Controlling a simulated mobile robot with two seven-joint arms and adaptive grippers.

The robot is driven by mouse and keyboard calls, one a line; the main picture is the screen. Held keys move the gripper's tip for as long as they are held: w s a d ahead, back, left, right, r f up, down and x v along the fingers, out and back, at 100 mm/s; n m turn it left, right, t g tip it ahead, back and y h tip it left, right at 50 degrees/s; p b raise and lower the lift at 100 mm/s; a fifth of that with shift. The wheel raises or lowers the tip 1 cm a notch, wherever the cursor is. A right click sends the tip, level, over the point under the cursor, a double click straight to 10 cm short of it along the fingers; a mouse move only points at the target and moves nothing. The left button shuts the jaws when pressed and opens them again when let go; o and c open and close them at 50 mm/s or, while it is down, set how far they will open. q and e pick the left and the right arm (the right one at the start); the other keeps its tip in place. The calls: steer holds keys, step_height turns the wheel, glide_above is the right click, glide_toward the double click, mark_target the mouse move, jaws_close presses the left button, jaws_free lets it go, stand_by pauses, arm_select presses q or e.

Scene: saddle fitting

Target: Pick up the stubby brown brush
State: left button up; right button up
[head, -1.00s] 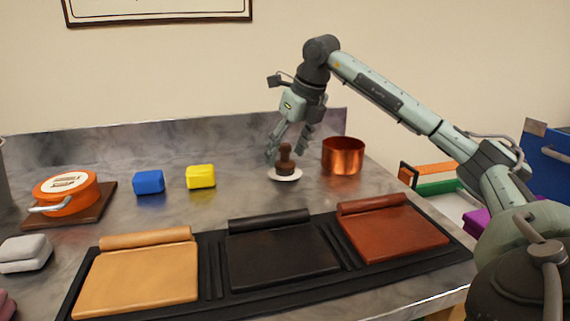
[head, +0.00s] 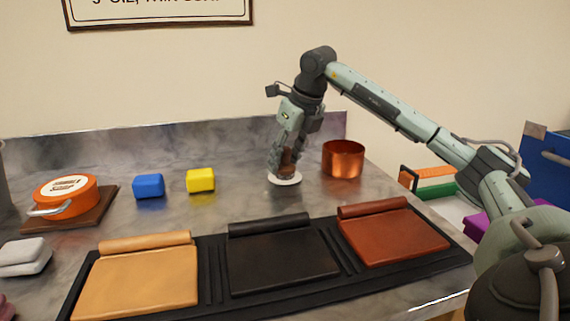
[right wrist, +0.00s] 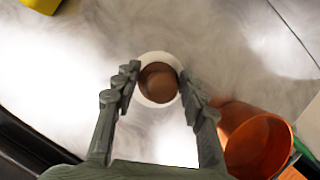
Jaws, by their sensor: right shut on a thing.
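The stubby brown brush (head: 287,160) stands upright on a small white disc (head: 285,180) at the back of the metal bench, left of the copper pot. In the right wrist view its round brown top (right wrist: 159,82) shows from above, between the fingers. My right gripper (head: 281,163) reaches down from above and is shut on the brush, with a finger on each side. The fingers (right wrist: 156,85) hide part of the brush in the head view. My left gripper is not in view.
A copper pot (head: 343,159) stands close right of the brush. A yellow block (head: 200,180), a blue block (head: 148,186) and an orange tin (head: 66,196) are to the left. A black tray (head: 213,268) with three leather pieces lies in front.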

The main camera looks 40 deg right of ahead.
steer(key=shift+r, duration=0.1)
step_height(320, 180, up, 4)
steer(key=shift+w+r+p, duration=0.1)
steer(key=shift+p, duration=0.2)
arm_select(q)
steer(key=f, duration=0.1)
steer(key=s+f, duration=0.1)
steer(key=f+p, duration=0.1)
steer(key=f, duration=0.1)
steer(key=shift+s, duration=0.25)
arm_select(e)
steer(key=w+a+r, duration=0.2)
steer(key=a+r, duration=0.4)
steer(key=a, duration=0.5)
steer(key=shift+w+a+r, duration=0.15)
steer(key=shift+w+r, duration=0.15)
steer(key=shift+w, duration=0.05)
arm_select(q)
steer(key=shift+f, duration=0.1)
arm_select(e)
steer(key=o, duration=0.4)
steer(key=shift+c, duration=1.4)
